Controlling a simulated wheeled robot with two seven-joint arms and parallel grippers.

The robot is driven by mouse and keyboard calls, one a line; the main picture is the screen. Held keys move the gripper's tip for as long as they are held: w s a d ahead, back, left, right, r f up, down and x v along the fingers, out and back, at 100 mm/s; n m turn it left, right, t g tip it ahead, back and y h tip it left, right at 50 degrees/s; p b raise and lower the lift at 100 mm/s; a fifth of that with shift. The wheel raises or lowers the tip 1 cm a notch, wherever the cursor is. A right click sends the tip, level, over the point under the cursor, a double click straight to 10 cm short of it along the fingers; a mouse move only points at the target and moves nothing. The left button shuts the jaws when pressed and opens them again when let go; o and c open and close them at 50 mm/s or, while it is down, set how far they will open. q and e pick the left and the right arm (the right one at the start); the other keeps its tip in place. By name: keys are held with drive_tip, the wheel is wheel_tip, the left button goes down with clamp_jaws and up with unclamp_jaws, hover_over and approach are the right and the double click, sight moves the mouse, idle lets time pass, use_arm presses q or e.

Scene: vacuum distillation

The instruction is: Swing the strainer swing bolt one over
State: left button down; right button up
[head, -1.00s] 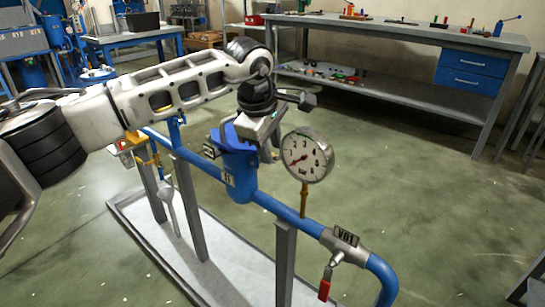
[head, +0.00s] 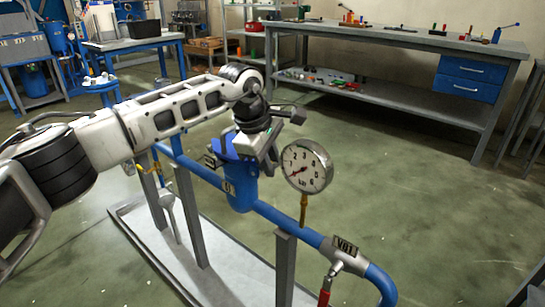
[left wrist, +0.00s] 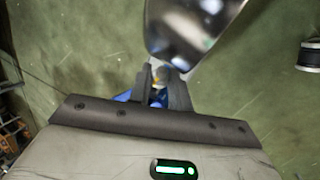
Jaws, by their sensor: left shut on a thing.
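The blue strainer (head: 241,190) stands upright in the blue pipe line, with a blue cap piece at its top. My left gripper (head: 268,158) is at the strainer's top, on the side towards the gauge. In the left wrist view the fingers of my left gripper (left wrist: 163,85) are close together around a small pale, yellowish part, the swing bolt (left wrist: 160,75). The fingers hide most of it, and its angle cannot be told. Blue strainer metal shows just beside and behind the fingers. My right gripper is in neither view.
A round pressure gauge (head: 307,167) on a brass stem stands close right of my left gripper; its shiny casing (left wrist: 190,25) looms beyond the fingers. Valve V01 (head: 344,250) with a red handle is further right. A workbench (head: 400,33) stands behind, across clear floor.

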use_arm(q)
drive_tip(key=shift+w+a+r+g+h+p, duration=0.15)
drive_tip(key=shift+a+r+g+h+p, duration=0.2)
drive_tip(key=shift+r+h+p, duration=0.2)
drive_tip(key=shift+w+a+f+g+h, duration=0.1)
drive_tip(key=shift+w+f+g+h, duration=0.05)
drive_tip(key=shift+g+h, duration=0.35)
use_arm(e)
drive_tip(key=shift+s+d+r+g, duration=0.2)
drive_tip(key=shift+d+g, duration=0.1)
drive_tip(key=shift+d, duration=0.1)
use_arm(q)
drive_tip(key=c, duration=1.5)
unclamp_jaws()
drive_tip(key=shift+c, duration=0.2)
drive_tip(key=p+v, duration=0.2)
drive_tip(key=v, duration=1.4)
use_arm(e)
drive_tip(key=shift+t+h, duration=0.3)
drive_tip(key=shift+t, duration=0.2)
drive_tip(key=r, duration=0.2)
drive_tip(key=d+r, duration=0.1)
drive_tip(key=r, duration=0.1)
use_arm(q)
drive_tip(key=shift+a, duration=0.1)
